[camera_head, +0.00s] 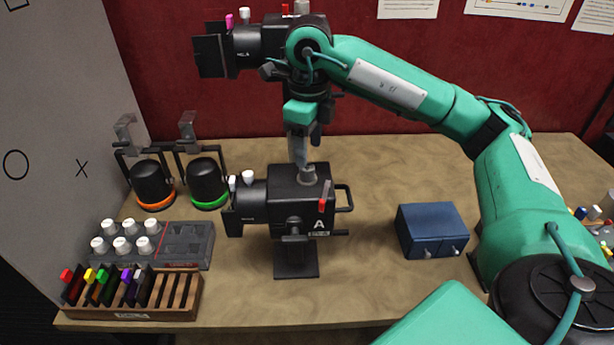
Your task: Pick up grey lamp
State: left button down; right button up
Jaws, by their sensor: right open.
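My right gripper (299,158) points straight down over the black box machine marked A (290,200). Its fingertips are just above or at a small grey round piece (308,175) on the machine's top. This may be the grey lamp, but its shape is partly hidden by the fingers. I cannot tell whether they touch it. The gripper is open and I see nothing held. A white-topped piece (248,177) stands on the machine's left part, and a red-tipped lever (323,205) is on its front. My left gripper is out of view.
Black domes with an orange ring (153,186) and a green ring (208,182) stand left. A panel with white knobs (184,243) and a wooden rack (180,312) of coloured pieces are front left. A blue box (431,228) is right.

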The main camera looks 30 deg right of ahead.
aim_at(308, 167)
jog(key=shift+f, duration=0.2)
jog(key=f+p, duration=0.3)
jog(key=f, duration=0.1)
jog(key=shift+s+a, duration=0.25)
jog(key=shift+a, duration=0.05)
jog(key=shift+f, duration=0.4)
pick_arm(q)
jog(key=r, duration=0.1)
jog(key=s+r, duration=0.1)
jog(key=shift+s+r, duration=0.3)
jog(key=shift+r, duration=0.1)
pick_arm(e)
jog(key=shift+w, duration=0.1)
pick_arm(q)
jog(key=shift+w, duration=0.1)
pick_arm(e)
jog(key=shift+c, duration=0.4)
jog(key=c, duration=1)
